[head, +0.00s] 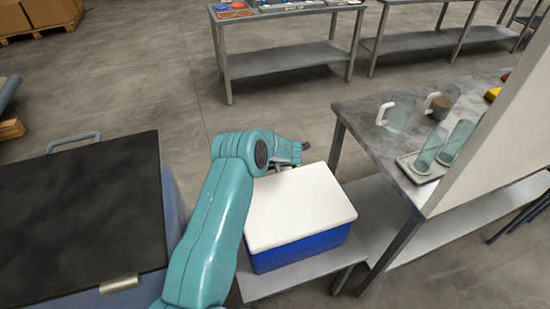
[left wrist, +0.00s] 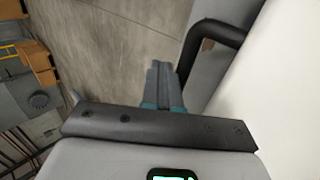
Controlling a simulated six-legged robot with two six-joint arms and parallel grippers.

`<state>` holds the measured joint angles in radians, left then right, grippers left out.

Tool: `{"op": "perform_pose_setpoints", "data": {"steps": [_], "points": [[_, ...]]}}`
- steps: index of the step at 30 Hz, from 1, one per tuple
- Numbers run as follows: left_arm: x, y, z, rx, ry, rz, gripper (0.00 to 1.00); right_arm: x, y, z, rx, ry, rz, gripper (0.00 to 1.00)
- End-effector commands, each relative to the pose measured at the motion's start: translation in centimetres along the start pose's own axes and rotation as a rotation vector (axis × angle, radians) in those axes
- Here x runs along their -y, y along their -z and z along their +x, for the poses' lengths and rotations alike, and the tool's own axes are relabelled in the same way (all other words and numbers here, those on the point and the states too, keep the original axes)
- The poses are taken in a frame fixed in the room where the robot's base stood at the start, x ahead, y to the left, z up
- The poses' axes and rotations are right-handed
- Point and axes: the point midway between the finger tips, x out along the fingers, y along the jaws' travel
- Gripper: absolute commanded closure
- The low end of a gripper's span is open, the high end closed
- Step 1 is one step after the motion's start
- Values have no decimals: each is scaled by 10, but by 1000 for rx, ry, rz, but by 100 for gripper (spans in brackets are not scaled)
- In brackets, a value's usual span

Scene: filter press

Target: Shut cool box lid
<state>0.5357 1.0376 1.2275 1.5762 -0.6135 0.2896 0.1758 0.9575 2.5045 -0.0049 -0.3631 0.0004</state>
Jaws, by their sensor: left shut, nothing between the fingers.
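The cool box (head: 300,252) is blue and stands on a low grey shelf or stand. Its white lid (head: 300,205) lies flat across the top, with no gap visible along the front edge. The far left corner of the lid is behind my left arm. My left gripper (head: 304,146) is just beyond the lid's far edge, shut and empty. In the left wrist view its fingers (left wrist: 162,85) are together, with a white surface, likely the lid (left wrist: 290,85), to their right. I cannot tell whether they touch it. My right gripper is not in view.
A dark curved bar (left wrist: 222,32) is close to the fingers. A bench (head: 375,125) with glass jugs (head: 400,112) stands to the right, beside a pale panel (head: 500,140). A black-topped container (head: 80,215) is at left. Open floor (head: 150,90) lies beyond.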

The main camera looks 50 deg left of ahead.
Motion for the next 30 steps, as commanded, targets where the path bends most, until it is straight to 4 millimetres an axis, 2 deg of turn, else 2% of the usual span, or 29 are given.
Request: {"op": "perform_pose_setpoints", "data": {"steps": [17,20,23,30], "points": [[-1,0,-1,0,-1,0,100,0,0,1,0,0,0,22],[-2,-1,-13,1,-1,1,100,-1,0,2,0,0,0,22],[-2,-1,-34,2,-1,1,100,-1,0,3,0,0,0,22],[-1,-1,-100,3,-1,1,100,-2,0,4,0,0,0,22]]}}
